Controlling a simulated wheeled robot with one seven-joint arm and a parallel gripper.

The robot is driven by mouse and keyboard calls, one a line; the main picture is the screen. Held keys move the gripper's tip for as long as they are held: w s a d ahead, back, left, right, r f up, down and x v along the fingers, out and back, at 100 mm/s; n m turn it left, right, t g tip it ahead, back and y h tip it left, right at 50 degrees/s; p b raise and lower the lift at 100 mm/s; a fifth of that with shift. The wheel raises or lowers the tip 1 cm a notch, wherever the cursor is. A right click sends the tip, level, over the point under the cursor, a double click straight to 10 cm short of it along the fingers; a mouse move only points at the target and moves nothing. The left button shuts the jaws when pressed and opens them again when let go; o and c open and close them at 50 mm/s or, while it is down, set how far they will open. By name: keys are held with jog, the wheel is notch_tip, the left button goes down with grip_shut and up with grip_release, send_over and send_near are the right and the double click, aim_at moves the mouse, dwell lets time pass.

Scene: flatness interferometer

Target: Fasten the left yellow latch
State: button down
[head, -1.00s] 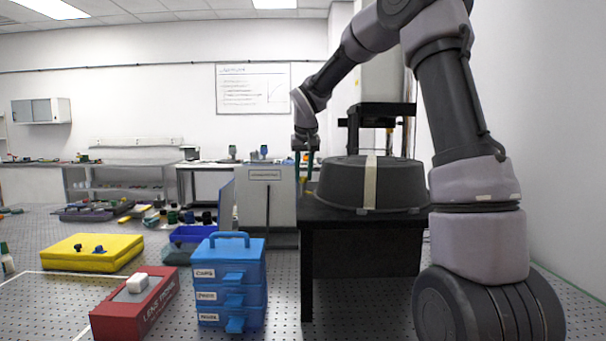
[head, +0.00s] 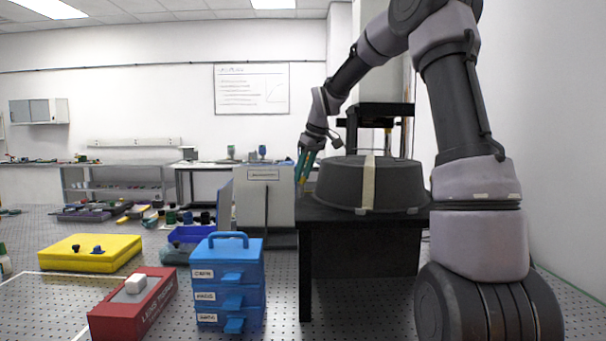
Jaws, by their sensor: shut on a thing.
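My gripper (head: 300,175) has teal fingers and reaches down in the gap between a light grey cabinet (head: 265,205) and a round dark grey cover (head: 335,184) with a beige strap. It is shut on a small yellow-orange piece at the left side of the cover, which appears to be the left yellow latch (head: 301,185). The fingers lean, with their tips toward the lower left. The latch is tiny here and partly hidden by the fingers, so I cannot tell its exact position. No other yellow latch shows clearly on the cover.
The cover rests on a black table (head: 306,260). In front stand a blue drawer box (head: 250,272), a red case (head: 120,312) with a white block, and a yellow case (head: 70,262). A tall column stands behind the cover.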

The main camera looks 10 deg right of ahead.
dwell(0.5)
jog(key=c, duration=0.6)
grip_release()
jog(key=v, duration=1)
jog(key=shift+r, duration=0.35)
jog(key=shift+s+d, duration=0.1)
jog(key=shift+d, duration=0.05)
